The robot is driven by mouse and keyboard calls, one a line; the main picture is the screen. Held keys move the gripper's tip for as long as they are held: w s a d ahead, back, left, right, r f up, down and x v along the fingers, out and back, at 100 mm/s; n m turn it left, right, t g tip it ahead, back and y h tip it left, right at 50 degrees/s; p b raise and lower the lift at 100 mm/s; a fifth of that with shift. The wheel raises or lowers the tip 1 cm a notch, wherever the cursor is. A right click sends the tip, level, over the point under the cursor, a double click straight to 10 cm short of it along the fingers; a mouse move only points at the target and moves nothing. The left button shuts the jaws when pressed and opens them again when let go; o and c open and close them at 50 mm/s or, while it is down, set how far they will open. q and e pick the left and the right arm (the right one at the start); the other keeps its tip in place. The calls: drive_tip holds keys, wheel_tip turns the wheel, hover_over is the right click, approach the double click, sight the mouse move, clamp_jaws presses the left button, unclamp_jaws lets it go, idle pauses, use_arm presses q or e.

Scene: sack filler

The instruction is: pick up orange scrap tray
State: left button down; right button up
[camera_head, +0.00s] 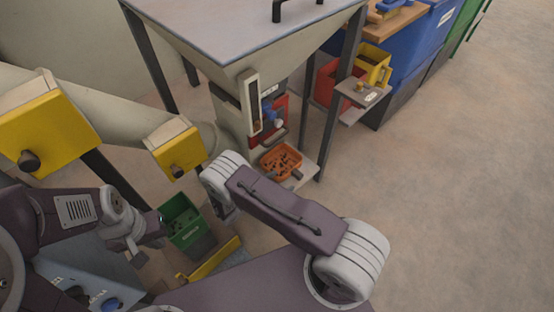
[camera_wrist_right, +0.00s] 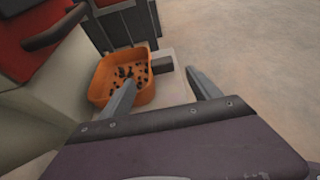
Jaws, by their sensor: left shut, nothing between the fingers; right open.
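The orange scrap tray (camera_head: 281,174) holds dark scraps and sits on a pale ledge at the foot of the filler. It also shows in the right wrist view (camera_wrist_right: 146,93), with a small dark block at its right side. My right gripper (camera_wrist_right: 160,76) is open and empty. In that view its left finger overlaps the tray's interior and its right finger lies to the right of the tray; contact cannot be told. My right arm hides this gripper in the head view. My left gripper (camera_head: 137,258) is shut and empty at the lower left, away from the tray.
The filler hopper (camera_head: 240,30) stands over the tray on dark legs. A green bin (camera_head: 184,234) is on the floor at lower left. A red bin (camera_head: 326,82) and yellow bin (camera_head: 375,62) are beyond the legs. The floor at right is clear.

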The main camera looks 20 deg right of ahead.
sight(295, 174)
drive_tip(key=shift+s+r, duration=0.1)
drive_tip(key=shift+r, duration=0.05)
drive_tip(key=shift+d+f, duration=0.2)
drive_tip(key=shift+d, duration=0.15)
drive_tip(key=b+x, duration=0.1)
drive_tip(key=x, duration=0.1)
drive_tip(key=shift+d+f+b, duration=0.2)
drive_tip(key=shift+d+b, duration=0.05)
drive_tip(key=shift+b, duration=0.1)
drive_tip(key=shift+w+d, duration=0.2)
drive_tip(key=b+x, duration=0.3)
drive_tip(key=x, duration=0.1)
drive_tip(key=shift+w+d+f, duration=0.1)
drive_tip(key=shift+w+f, duration=0.05)
drive_tip(key=shift+f, duration=0.1)
drive_tip(key=shift+w+d, duration=0.15)
drive_tip(key=shift+d, duration=0.1)
use_arm(q)
drive_tip(key=f, duration=0.4)
drive_tip(key=shift+s+f, duration=0.2)
drive_tip(key=shift+s, duration=0.15)
use_arm(e)
drive_tip(key=shift+r, duration=0.1)
